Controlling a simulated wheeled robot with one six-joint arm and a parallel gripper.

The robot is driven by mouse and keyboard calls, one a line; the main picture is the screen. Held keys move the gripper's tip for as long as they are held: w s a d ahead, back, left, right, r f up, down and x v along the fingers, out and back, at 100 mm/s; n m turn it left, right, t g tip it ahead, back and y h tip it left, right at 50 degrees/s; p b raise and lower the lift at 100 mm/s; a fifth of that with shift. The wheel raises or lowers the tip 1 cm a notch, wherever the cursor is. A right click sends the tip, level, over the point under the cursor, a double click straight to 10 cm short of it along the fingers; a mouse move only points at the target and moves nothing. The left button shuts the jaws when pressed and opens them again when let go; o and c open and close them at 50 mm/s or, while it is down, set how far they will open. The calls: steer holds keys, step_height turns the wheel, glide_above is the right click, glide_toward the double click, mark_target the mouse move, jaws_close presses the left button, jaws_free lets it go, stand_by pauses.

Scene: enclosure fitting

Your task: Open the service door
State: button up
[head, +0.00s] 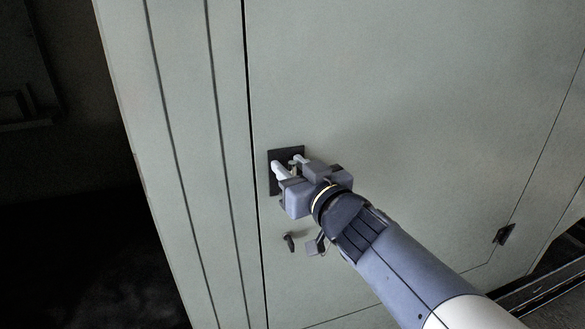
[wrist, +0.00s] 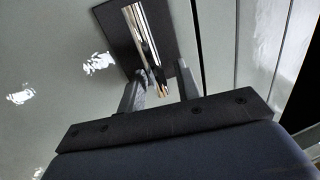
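The service door (head: 400,110) is a large pale grey-green panel. It looks closed, with a thin dark seam along its left edge. A dark handle plate (head: 287,155) sits near that edge, partly hidden by my gripper (head: 286,166). In the wrist view, a shiny metal handle (wrist: 146,38) stands on the dark plate (wrist: 118,38). My gripper's fingers (wrist: 160,88) are spread, one on each side of the handle's lower end. A gap shows between the handle and the right finger; whether the left finger touches it I cannot tell.
A small dark fitting (head: 289,242) is on the door below the handle. A dark hinge-like piece (head: 503,234) is at the door's lower right. Ribbed cabinet panelling (head: 185,120) lies left of the seam, with a dark space beyond.

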jaws_close()
stand_by(0.6)
steer(key=m, duration=0.1)
steer(key=m+p, duration=0.1)
steer(key=shift+w+d+m+t, duration=0.1)
steer(key=shift+d+m+t, duration=0.2)
steer(key=shift+d+m, duration=0.1)
steer(key=shift+w+d+f+m+t+h+b, duration=0.1)
steer(key=shift+d+f+m+t+h+b, duration=0.35)
steer(key=shift+m+b, duration=1.75)
steer(key=shift+w+d+f+m+t+h+b, duration=0.2)
steer(key=shift+f+m+t+b, duration=0.6)
steer(key=shift+m, duration=2.4)
steer(key=shift+s+d+f+m+t+h+b, duration=0.15)
steer(key=shift+d+f+m+h+b, duration=0.2)
steer(key=shift+m+b, duration=1.95)
steer(key=shift+w+r+m+p, duration=0.15)
steer(key=shift+m+p, duration=0.15)
steer(key=shift+m, duration=0.3)
